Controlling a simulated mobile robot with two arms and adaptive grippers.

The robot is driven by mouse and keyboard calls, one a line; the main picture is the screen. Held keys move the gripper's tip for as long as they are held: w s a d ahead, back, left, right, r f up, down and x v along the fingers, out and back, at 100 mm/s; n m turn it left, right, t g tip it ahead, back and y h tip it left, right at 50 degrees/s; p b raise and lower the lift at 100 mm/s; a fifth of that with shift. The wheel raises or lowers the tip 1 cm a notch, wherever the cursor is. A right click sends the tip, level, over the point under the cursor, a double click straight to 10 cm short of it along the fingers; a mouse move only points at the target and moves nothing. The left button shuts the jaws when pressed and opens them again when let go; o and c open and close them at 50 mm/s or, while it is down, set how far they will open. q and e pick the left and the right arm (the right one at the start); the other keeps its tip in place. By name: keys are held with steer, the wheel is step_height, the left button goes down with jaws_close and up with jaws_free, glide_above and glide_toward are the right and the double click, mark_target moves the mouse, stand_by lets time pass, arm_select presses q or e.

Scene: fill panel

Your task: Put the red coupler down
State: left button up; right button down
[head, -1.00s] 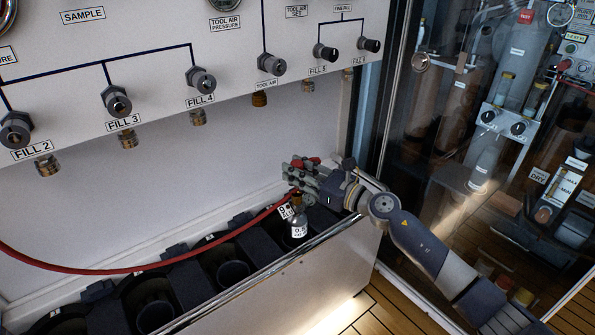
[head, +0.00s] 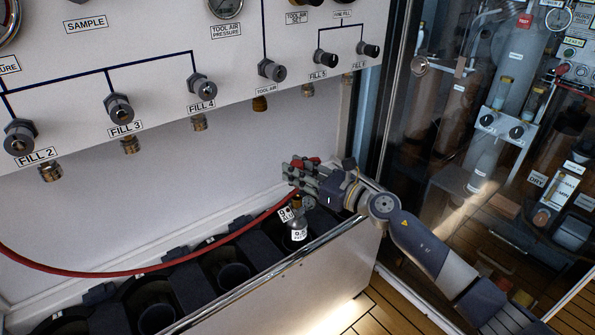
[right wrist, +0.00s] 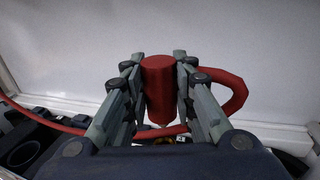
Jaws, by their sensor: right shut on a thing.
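The red coupler (right wrist: 158,85) is a red cylinder between the fingers of my right gripper (right wrist: 160,75) in the right wrist view. The fingers press on it from both sides. In the head view my right gripper (head: 300,172) is above the right end of the trough, and only a bit of red shows at it. A red hose (head: 150,268) runs from the gripper down and off to the left. It loops beside the coupler in the right wrist view. A small bottle with a white label (head: 298,228) stands just below the gripper. My left gripper is out of view.
The white panel above carries several fill knobs and brass outlets (head: 200,122). The trough has dark round holders (head: 232,272) and a metal front rim (head: 260,280). A glass door (head: 440,140) is at the right.

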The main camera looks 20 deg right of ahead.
stand_by(0.5)
